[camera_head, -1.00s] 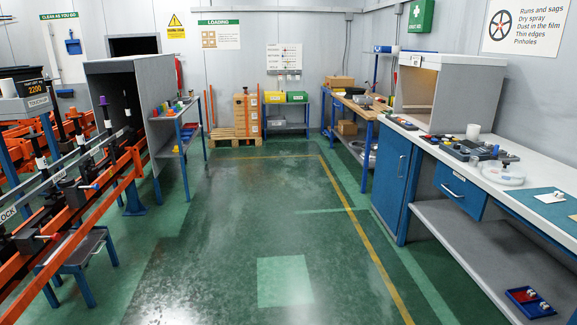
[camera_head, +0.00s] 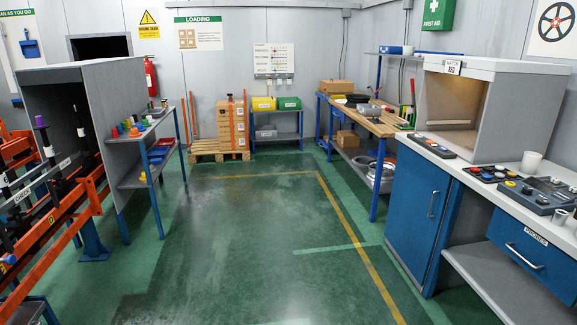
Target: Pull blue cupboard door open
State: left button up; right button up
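The blue cupboard door (camera_head: 412,205) is on the right side of the room, under the white-topped workbench. It is shut and upright. Its metal bar handle (camera_head: 433,204) stands vertically near the door's right edge. Neither of my grippers shows in the head view.
A blue drawer (camera_head: 532,258) is right of the cupboard, above a grey lower shelf (camera_head: 490,270). A grey booth (camera_head: 500,110) stands on the bench. An orange rack (camera_head: 50,220) lines the left side. The green floor (camera_head: 260,240) between is clear.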

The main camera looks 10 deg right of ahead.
aim_at(420, 189)
jog(key=i+z, duration=0.1)
jog(key=i, duration=0.5)
jog(key=i+z, duration=0.1)
jog(key=i, duration=0.55)
jog(key=i+j+z, duration=0.1)
jog(key=i, duration=0.5)
jog(key=i+z, duration=0.25)
jog(key=i, duration=0.2)
jog(key=i+z, duration=0.25)
jog(key=i, duration=0.2)
jog(key=i+j+z, duration=0.1)
jog(key=i+z, duration=0.2)
jog(key=i, duration=0.15)
jog(key=i+j+z, duration=0.25)
jog(key=i, duration=0.15)
